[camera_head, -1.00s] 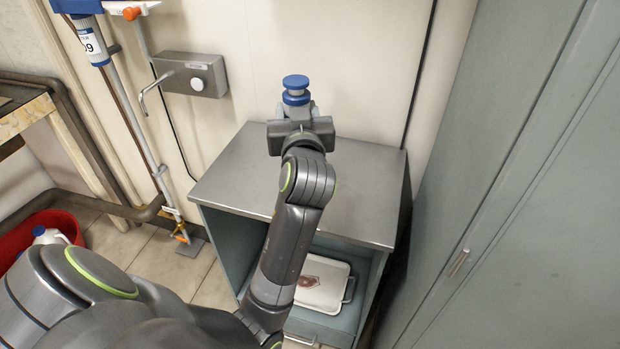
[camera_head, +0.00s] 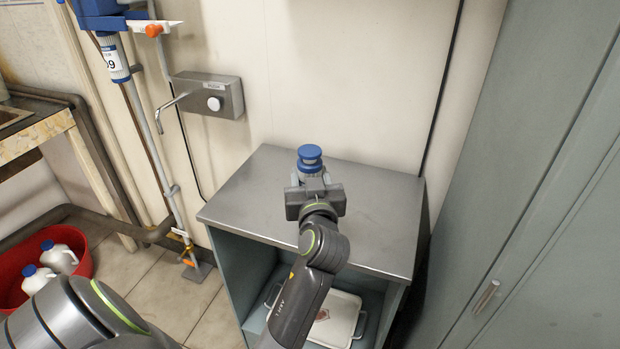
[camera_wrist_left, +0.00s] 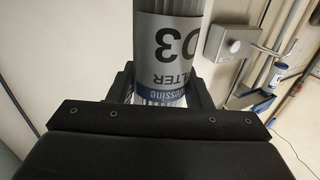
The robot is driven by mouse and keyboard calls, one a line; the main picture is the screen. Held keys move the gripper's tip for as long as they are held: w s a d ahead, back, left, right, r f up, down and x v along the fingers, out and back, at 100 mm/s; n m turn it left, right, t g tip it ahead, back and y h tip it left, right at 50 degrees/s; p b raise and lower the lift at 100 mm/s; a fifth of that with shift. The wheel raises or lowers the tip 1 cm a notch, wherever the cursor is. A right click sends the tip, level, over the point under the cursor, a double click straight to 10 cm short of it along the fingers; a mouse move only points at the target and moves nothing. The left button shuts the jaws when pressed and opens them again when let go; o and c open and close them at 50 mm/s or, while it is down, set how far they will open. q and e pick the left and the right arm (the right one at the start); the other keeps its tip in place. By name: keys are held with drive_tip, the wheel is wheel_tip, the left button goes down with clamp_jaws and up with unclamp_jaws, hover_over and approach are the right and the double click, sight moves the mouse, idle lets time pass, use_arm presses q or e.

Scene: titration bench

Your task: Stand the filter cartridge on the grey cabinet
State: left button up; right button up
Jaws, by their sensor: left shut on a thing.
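The filter cartridge has a blue cap (camera_head: 310,157) that shows just beyond my left gripper (camera_head: 312,180) in the head view. In the left wrist view its clear ribbed body with a white and blue label (camera_wrist_left: 168,50) stands between the two fingers (camera_wrist_left: 160,88). My left gripper is shut on it. The grey cabinet (camera_head: 375,215) has a bare metal top, and the cartridge is over its back middle part. My gripper hides the cartridge's lower end, so I cannot tell whether it touches the top. My right gripper is not in view.
A wall box with a lever (camera_head: 210,97) is behind left. Another blue-capped cartridge (camera_head: 112,58) hangs at upper left. A white tray (camera_head: 338,318) sits inside the cabinet. A red tub (camera_head: 82,262) with white bottles stands on the floor left. A tall locker (camera_head: 540,200) closes the right side.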

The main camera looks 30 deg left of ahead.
use_arm(q)
drive_tip(key=o, duration=0.7)
drive_tip(key=shift+f, duration=0.1)
drive_tip(key=o, duration=0.5)
drive_tip(key=shift+c, duration=0.2)
drive_tip(key=shift+r, duration=0.2)
